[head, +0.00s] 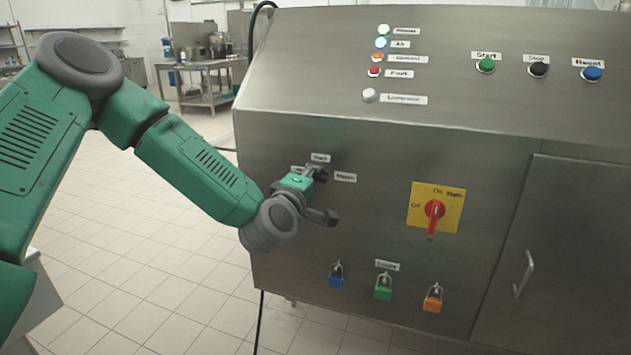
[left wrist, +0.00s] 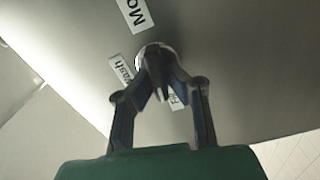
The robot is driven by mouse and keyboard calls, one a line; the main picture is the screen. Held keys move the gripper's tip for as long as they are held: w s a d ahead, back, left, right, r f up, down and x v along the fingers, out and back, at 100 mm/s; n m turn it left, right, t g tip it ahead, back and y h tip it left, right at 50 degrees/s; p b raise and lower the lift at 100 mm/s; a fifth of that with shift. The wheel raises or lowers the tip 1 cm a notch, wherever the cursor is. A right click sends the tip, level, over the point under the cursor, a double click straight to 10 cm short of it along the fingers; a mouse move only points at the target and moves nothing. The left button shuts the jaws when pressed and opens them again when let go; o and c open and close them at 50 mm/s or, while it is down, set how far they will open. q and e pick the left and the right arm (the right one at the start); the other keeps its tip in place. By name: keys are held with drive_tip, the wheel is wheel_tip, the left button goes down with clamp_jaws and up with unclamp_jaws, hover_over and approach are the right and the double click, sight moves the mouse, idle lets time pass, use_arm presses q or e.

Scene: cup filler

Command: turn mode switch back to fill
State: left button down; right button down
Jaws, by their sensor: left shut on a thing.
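The mode switch (left wrist: 152,50) is a round knob on the steel front panel, seen in the left wrist view between labels. The label reading "Wash" (left wrist: 121,71) is to its left, and a partly hidden label (left wrist: 177,97) is below right of it. My left gripper (left wrist: 160,88) is shut on the knob, its fingers covering most of it. In the head view my left gripper (head: 322,193) reaches the panel beside the labels, and it hides the knob there. The knob's pointing direction cannot be told. My right gripper is not in view.
A yellow plate with a red main switch (head: 434,209) is to the right of the gripper. Below hang a blue padlock (head: 336,281), a green padlock (head: 383,292) and an orange padlock (head: 433,303). Lamps and push buttons (head: 485,65) are above. A door handle (head: 525,274) sticks out at right.

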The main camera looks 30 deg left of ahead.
use_arm(q)
drive_tip(key=shift+s+a+f+n+b, duration=0.1)
drive_tip(key=shift+f+n+b, duration=0.3)
drive_tip(key=shift+n, duration=0.4)
drive_tip(key=shift+f, duration=0.1)
drive_tip(key=c, duration=1.6)
unclamp_jaws()
drive_tip(key=shift+s, duration=0.15)
drive_tip(key=shift+a+r, duration=0.15)
drive_tip(key=shift+r, duration=0.05)
drive_tip(key=v, duration=1.2)
